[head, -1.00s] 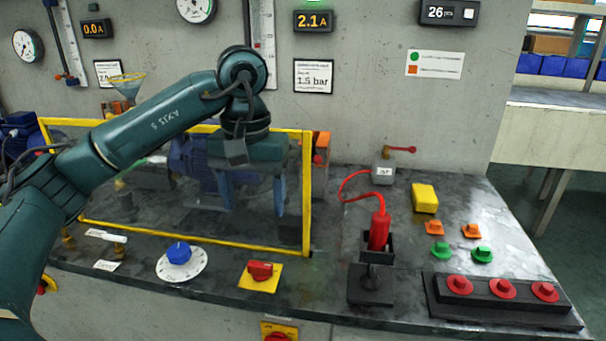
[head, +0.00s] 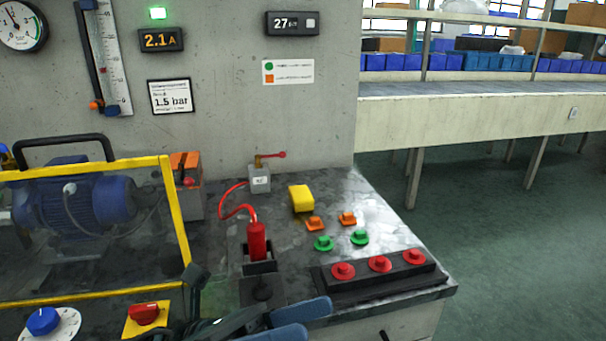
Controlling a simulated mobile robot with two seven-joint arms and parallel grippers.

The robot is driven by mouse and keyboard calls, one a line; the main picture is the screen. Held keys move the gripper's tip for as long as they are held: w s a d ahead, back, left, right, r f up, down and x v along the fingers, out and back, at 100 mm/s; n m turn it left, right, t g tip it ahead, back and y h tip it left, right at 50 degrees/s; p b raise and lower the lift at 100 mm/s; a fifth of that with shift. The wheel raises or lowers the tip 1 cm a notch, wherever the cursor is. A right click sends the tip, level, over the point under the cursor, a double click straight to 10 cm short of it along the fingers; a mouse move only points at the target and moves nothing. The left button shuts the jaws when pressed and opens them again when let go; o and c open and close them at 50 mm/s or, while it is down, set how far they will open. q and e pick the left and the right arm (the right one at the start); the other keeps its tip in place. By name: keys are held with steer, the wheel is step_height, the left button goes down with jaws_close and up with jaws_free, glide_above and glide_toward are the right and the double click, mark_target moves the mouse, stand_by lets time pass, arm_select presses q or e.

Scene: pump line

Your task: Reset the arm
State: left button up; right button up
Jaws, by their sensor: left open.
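My left gripper (head: 316,318) is at the bottom edge of the head view, in front of the bench's front edge. Its two blue fingers point right and are apart, with nothing seen between them. Most of the left arm is out of the picture. My right gripper is not in view.
The bench holds a yellow-framed guard (head: 176,215) over a blue motor (head: 80,203), a red switch (head: 144,314), a blue knob (head: 43,321), a red cylinder (head: 257,241) in a black holder, a yellow block (head: 301,198), orange and green buttons, and red buttons (head: 380,264). Floor at right is clear.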

arm_select(q)
steer(key=w+a+f+n+t+y, duration=0.2)
steer(key=a+f+n+t+y, duration=0.15)
steer(key=n+t, duration=0.55)
steer(key=w+a+f+n+t+y, duration=0.15)
steer(key=n+t+y, duration=0.3)
steer(key=n, duration=0.75)
steer(key=w+a+f+n+t+y, duration=0.1)
steer(key=a+f+n+t+y, duration=0.25)
steer(key=n+t, duration=0.55)
steer(key=s+a+f+n+g+y+p, duration=0.4)
steer(key=f+n+g+y+p, duration=0.5)
steer(key=n+p, duration=0.5)
steer(key=s+g+p, duration=0.1)
steer(key=p, duration=0.3)
steer(key=shift+s+a+f+n, duration=0.2)
steer(key=shift+a+f+n, duration=0.1)
steer(key=shift+a, duration=0.1)
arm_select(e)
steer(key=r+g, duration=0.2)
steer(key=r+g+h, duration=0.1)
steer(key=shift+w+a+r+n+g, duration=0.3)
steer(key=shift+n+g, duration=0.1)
